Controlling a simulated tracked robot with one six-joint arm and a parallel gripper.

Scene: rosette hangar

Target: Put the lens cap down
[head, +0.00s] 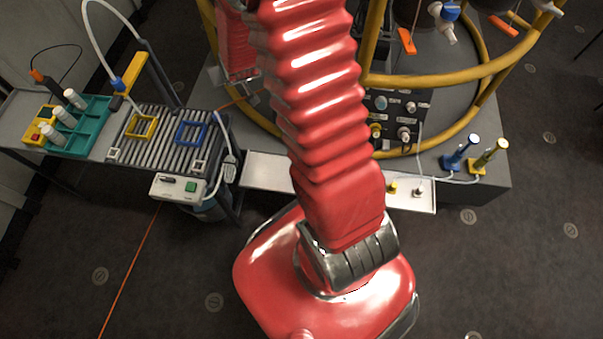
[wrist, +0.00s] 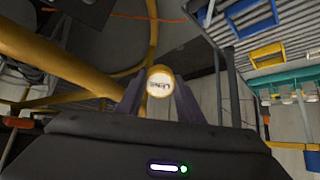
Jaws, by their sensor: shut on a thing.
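The lens cap (wrist: 160,83) is a small round disc with a white lettered face and a gold-yellow rim in the wrist view. My gripper (wrist: 160,92) is shut on it, with one dark finger on each side of the cap. The cap is held at the fingertips, its lettered face turned toward the wrist camera. In the head view my red arm fills the middle, and I cannot make out the gripper or the cap there.
A ribbed bench top (head: 158,150) at left carries a yellow frame (head: 142,127) and a blue frame (head: 191,133). A teal rack (head: 91,125) holds white bottles. Yellow rails (head: 440,78) ring the central stand. A pale tray (head: 266,171) is partly behind my arm. Open floor lies in front.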

